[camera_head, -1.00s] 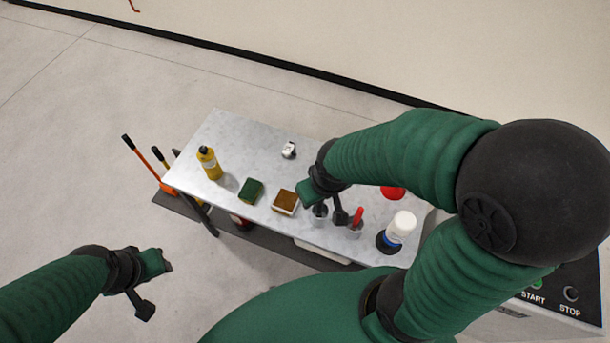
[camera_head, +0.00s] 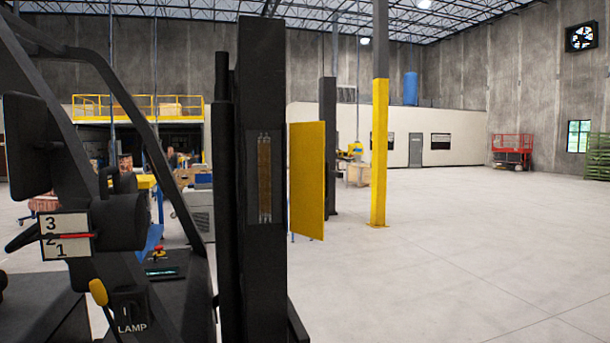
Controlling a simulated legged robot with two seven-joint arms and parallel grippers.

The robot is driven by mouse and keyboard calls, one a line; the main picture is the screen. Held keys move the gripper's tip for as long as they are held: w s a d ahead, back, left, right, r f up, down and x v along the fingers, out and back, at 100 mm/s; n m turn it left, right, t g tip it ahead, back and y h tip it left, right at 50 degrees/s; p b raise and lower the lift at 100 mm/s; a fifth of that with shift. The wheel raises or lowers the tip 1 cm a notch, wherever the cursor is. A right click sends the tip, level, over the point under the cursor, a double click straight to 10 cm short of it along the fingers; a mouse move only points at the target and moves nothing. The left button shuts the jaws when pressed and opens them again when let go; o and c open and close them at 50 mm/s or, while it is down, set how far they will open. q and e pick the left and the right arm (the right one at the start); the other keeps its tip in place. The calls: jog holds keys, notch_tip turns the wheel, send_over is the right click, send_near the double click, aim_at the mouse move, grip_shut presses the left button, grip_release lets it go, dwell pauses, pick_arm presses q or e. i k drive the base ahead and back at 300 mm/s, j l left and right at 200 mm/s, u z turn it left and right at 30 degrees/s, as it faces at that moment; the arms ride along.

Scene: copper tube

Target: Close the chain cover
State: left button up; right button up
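The chain cover (camera_head: 308,180) is a flat yellow panel. It stands open, jutting out to the right of a tall black mast (camera_head: 264,75). An upright recess in the mast face shows chains (camera_head: 265,180) with a brownish strip between them, uncovered. The cover's left edge is close to the mast's right side; I cannot make out a hinge. Neither of my grippers is in view.
Left of the mast are a black vehicle frame (camera_head: 115,75), a lever with a yellow knob (camera_head: 98,291), a LAMP switch panel (camera_head: 131,310) and a 1-2-3 gauge (camera_head: 65,235). A yellow-and-grey post (camera_head: 380,150) stands behind at right. The floor (camera_head: 450,260) at right is clear.

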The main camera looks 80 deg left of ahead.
aim_at(309, 169)
jog(key=i+j+u, duration=0.15)
jog(key=j+u, duration=0.15)
jog(key=u, duration=0.2)
jog(key=i+j+u, duration=0.2)
jog(key=u, duration=0.25)
jog(key=i+j+u, duration=0.15)
jog(key=u, duration=0.35)
jog(key=i+u, duration=0.35)
jog(key=u, duration=0.15)
jog(key=i+u, duration=0.25)
jog(key=u, duration=0.2)
jog(key=i+l+u, duration=0.2)
jog(key=u, duration=0.3)
